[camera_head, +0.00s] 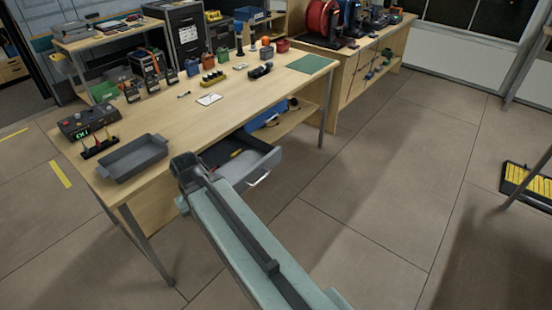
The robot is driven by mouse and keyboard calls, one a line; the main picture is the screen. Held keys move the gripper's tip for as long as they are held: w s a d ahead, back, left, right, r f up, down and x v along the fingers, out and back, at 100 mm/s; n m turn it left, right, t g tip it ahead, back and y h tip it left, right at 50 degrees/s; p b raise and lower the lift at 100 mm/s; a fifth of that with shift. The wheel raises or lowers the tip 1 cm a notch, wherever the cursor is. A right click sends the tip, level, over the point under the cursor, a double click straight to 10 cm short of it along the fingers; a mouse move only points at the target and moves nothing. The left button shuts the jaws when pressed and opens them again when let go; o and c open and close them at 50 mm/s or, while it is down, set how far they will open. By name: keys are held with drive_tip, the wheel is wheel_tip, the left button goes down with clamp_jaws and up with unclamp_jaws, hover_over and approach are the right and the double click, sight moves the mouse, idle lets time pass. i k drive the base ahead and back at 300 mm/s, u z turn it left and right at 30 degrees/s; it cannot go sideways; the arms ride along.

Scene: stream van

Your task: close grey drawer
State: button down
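The grey drawer (263,168) sticks out open from under the front of the wooden workbench (180,112). Its front panel faces the lower right and carries a pale handle (259,180). A dark inside and a small yellow item show in it. My arm stretches up from the bottom of the picture, and its far joint covers the drawer's left side. Whether the arm touches the drawer cannot be told. My gripper's fingers do not show; they seem hidden behind the arm.
A grey tray (133,158) and a dark box with a green display (88,122) sit at the bench's left end. Small tools and parts stand along its back. A blue bin (268,117) is on the shelf below. The floor right of the drawer is clear.

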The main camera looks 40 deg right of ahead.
sight(244, 171)
drive_tip(key=u, duration=0.1)
drive_tip(key=i, duration=1)
drive_tip(key=z, duration=0.1)
